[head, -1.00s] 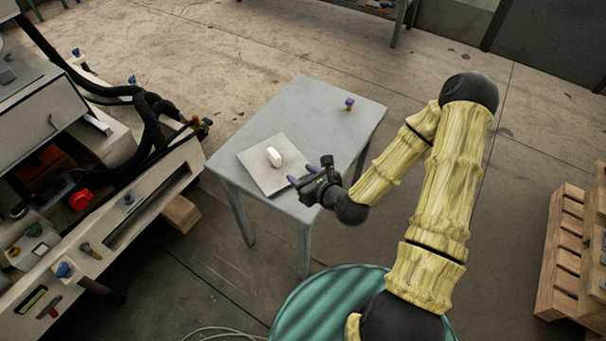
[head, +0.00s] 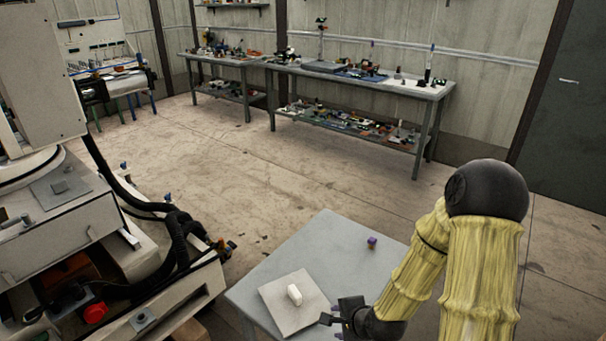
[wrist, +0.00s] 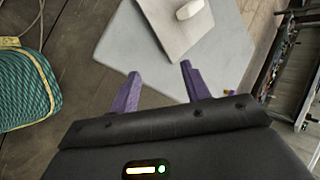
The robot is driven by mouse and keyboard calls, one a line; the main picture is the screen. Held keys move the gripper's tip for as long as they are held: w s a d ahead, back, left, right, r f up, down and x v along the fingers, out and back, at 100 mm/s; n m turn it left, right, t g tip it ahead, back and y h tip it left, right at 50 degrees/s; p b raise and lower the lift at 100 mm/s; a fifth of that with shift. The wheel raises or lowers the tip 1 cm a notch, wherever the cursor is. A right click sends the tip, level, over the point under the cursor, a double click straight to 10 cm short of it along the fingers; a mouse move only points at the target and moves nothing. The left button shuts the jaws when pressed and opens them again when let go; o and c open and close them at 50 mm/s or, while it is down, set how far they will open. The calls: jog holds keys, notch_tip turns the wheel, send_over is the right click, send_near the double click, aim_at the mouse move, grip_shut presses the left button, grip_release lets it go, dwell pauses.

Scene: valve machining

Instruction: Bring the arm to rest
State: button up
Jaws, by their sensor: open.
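My arm with yellow sleeves and black joints reaches in from the right in the head view. My gripper (head: 336,326) is at the front right edge of a small grey table (head: 345,245), close to a light square plate (head: 283,318). In the wrist view its two purple fingers (wrist: 158,82) stand apart with nothing between them. A white rounded piece (head: 294,295) lies on the plate, apart from the fingers; it also shows in the wrist view (wrist: 189,10). A small purple-topped part (head: 371,242) stands near the table's far right corner.
A machine (head: 75,245) with black hoses and a red button stands at the left. Long workbenches (head: 420,90) with many parts line the back wall. A green ribbed object (wrist: 25,90) shows at the wrist view's left. Open floor (head: 210,150) lies between table and benches.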

jog(key=s+d+r+n+g+h+p, duration=0.1)
jog(key=s+r+n, duration=0.4)
jog(key=r, duration=0.5)
jog(key=s+d+r+n+g+h+p, duration=0.2)
jog(key=s+d+r+n+p, duration=0.3)
jog(key=r+n, duration=0.5)
jog(key=shift+r+g+h, duration=0.3)
jog(key=shift+r+h, duration=0.1)
jog(key=shift+r, duration=0.15)
jog(key=shift+c, duration=1.2)
jog(key=shift+w, duration=0.2)
